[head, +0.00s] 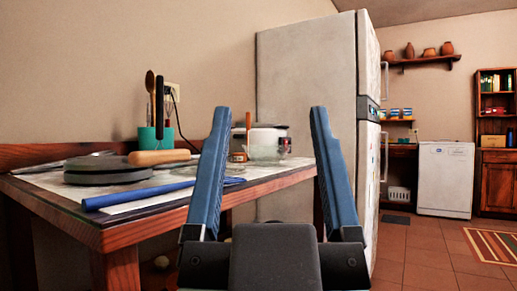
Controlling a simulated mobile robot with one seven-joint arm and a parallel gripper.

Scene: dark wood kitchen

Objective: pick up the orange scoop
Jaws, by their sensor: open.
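I cannot clearly make out an orange scoop in the head view. A tan-orange rounded handle (160,157) lies on the table beside a dark grey round slab, and I cannot tell what it belongs to. A small orange-brown item (238,157) shows near the right end of the table, partly hidden by my left finger. My gripper (269,114) is open and empty, its two blue fingers spread wide and pointing upward in the picture. It is in front of the table's right end and the fridge, and covers part of both.
The wooden table (150,222) also holds the grey slab (108,174), a blue roll (150,194), a teal utensil pot (155,138) and a glass pot (266,145). A tall fridge (306,90) stands behind.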

